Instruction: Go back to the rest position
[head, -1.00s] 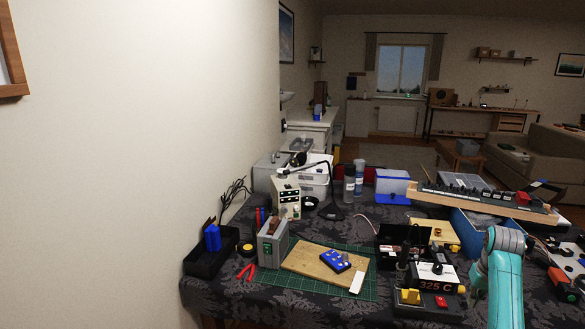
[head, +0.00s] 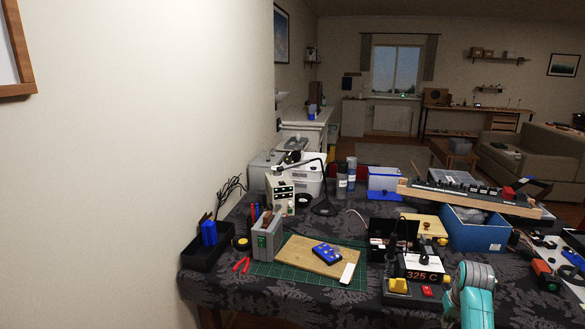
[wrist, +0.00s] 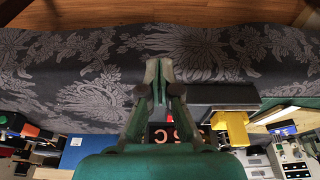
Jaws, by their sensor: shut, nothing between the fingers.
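My gripper (wrist: 159,85) shows in the wrist view with its two fingers together and nothing between them. It is over the dark patterned cloth at the table's edge, close to the soldering station with the "325 C" display. In the head view my turquoise arm (head: 472,295) shows at the lower right, beside the soldering station (head: 418,267). The gripper's fingers are out of the head view.
A blue bin (head: 478,236) stands behind my arm. The wooden floor (wrist: 215,12) shows beyond the cloth's edge in the wrist view.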

